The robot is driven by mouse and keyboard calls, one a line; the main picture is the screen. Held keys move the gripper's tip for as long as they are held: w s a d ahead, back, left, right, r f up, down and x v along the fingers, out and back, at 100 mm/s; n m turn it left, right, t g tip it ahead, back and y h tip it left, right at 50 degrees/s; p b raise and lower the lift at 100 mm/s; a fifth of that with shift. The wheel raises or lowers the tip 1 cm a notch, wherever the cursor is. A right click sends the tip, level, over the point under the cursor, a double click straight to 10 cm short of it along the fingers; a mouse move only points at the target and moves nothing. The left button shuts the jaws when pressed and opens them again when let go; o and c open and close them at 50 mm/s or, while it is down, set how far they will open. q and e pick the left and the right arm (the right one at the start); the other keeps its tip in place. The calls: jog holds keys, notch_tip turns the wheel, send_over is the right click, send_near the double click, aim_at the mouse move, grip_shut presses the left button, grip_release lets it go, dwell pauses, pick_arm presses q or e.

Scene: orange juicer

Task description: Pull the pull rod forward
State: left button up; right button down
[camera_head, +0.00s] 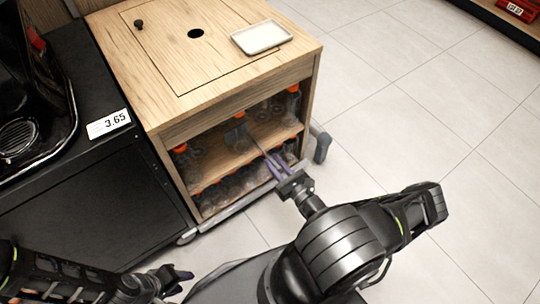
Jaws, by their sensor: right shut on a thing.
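No pull rod can be made out in the head view. My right gripper (262,150) reaches into the front of the wooden cabinet (165,75). Its fingers point at a clear bottle with an orange cap (239,115) on the upper shelf and appear shut on it, though the contact is small and blurred. My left gripper (182,277) is low at the bottom edge, in front of the black counter and away from the cabinet. Its fingers are mostly hidden, so its opening cannot be told.
More orange-capped bottles stand on both cabinet shelves. A white tray (261,37) lies on the cabinet top beside a round hole and a small dark knob (138,24). A black machine (28,95) stands on the black counter (90,165) with a price tag (108,124).

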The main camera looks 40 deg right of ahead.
jog(key=c, duration=1.3)
grip_release()
jog(key=s+p, duration=0.1)
jog(key=s, duration=0.6)
jog(key=shift+s+a, duration=0.1)
jog(key=shift+s, duration=0.25)
